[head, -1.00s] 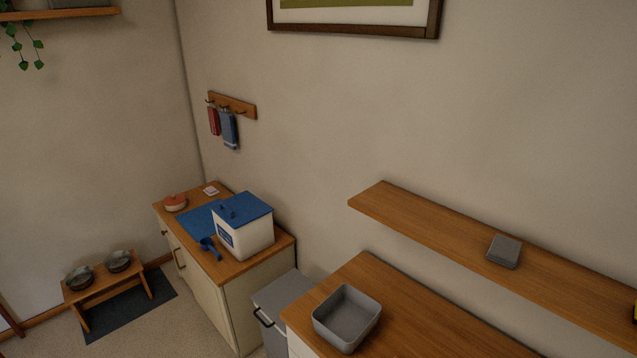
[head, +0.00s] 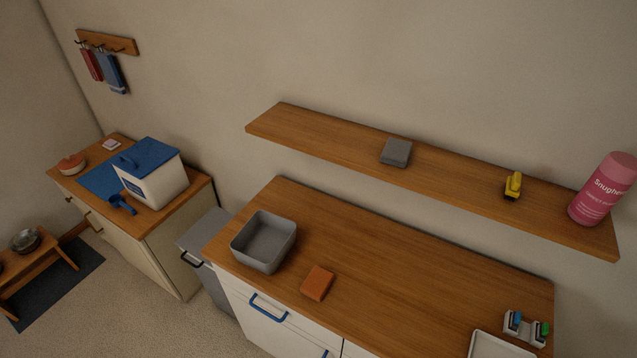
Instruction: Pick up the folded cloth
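A small grey, flat, squarish item (head: 396,151) lies on the wooden wall shelf; it looks like a folded cloth, though its material is hard to tell. An orange block-like item (head: 317,283) lies on the wooden counter below, right of a grey open bin; whether it is cloth or a sponge is unclear. Two hanging cloths, one red (head: 91,65) and one blue (head: 110,73), hang from a hook rail at the upper left. Neither of my grippers is in view.
The shelf (head: 320,143) also carries a yellow object (head: 513,186) and a pink bottle (head: 603,190). The counter (head: 400,260) holds the grey bin (head: 264,241), a white tray (head: 498,345) and small clips (head: 525,328). Its middle is clear. A white box with blue lid (head: 152,172) stands left.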

